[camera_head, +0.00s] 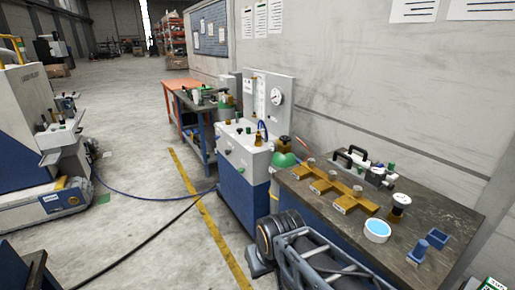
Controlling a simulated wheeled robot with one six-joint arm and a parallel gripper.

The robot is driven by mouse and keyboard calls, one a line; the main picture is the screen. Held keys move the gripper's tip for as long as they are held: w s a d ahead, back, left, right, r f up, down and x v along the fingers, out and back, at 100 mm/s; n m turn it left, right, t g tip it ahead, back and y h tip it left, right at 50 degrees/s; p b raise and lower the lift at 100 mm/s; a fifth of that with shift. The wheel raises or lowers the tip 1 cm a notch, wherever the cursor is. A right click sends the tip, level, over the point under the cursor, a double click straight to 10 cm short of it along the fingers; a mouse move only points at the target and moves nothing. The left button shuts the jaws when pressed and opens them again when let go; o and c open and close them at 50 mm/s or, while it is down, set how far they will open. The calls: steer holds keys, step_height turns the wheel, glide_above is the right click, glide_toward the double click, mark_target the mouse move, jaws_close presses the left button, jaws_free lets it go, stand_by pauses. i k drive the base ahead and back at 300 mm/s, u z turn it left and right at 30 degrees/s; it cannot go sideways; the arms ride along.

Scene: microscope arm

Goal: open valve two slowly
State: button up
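A yellow manifold (335,187) lies on the dark bench at the right, with three pale round knobs along it. The middle knob (331,175) sits between the other two. I cannot read any number, so I cannot tell which one is valve two. A white and blue cabinet (243,160) left of the bench also carries small green, black and brass fittings on top. My arm shows at the bottom middle, in front of the bench and cabinet. I cannot make out my gripper or its fingertips.
The bench (432,215) also holds a bowl of blue liquid (377,229), a blue block (418,250) and black-handled parts. A gauge panel (268,98) stands behind the cabinet. Hoses cross the floor left of the cabinet. The floor beyond the yellow line is mostly free.

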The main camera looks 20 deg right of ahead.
mark_target(284, 138)
steer(key=u, duration=0.55)
steer(key=i, duration=1.8)
steer(key=z, duration=1.6)
steer(key=i, duration=1)
steer(key=z, duration=1)
